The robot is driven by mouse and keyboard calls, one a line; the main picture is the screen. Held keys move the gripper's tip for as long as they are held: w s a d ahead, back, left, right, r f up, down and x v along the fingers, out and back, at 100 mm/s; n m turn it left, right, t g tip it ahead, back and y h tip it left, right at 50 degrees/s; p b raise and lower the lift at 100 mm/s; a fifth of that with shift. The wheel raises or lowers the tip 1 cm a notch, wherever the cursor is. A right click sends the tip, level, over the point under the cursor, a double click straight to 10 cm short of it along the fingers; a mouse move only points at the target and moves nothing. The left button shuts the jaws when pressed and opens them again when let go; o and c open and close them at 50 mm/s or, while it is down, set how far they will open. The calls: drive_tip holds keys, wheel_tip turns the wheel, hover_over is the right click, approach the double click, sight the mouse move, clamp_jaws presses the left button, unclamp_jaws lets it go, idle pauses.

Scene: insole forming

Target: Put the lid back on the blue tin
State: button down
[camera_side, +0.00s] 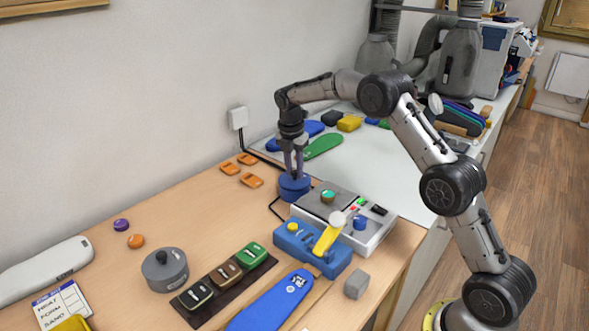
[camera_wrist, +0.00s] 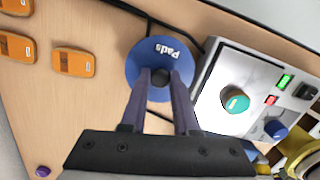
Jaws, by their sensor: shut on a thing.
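The blue tin (camera_side: 294,194) stands on the wooden bench at the left edge of the grey-topped machine. Its round blue lid, marked "Pads" (camera_wrist: 141,62), has a dark knob (camera_wrist: 160,78) in the middle. My gripper (camera_side: 295,172) points straight down over the tin. In the wrist view my gripper (camera_wrist: 160,76) has its fingers closed on both sides of the knob. The lid looks level and lies over the tin in the side view. I cannot tell whether it is fully seated. The lid hides the tin's body in the wrist view.
The machine (camera_side: 372,228) with knobs and buttons is close on the right. Several orange blocks (camera_side: 252,181) lie behind left. A grey lidded pot (camera_side: 165,270), a blue clamp-like device (camera_side: 290,243) and a blue insole (camera_side: 268,306) are in front. The bench between is clear.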

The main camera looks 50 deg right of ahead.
drive_tip(key=shift+c, duration=0.5)
unclamp_jaws()
drive_tip(key=shift+r, duration=2.5)
clamp_jaws()
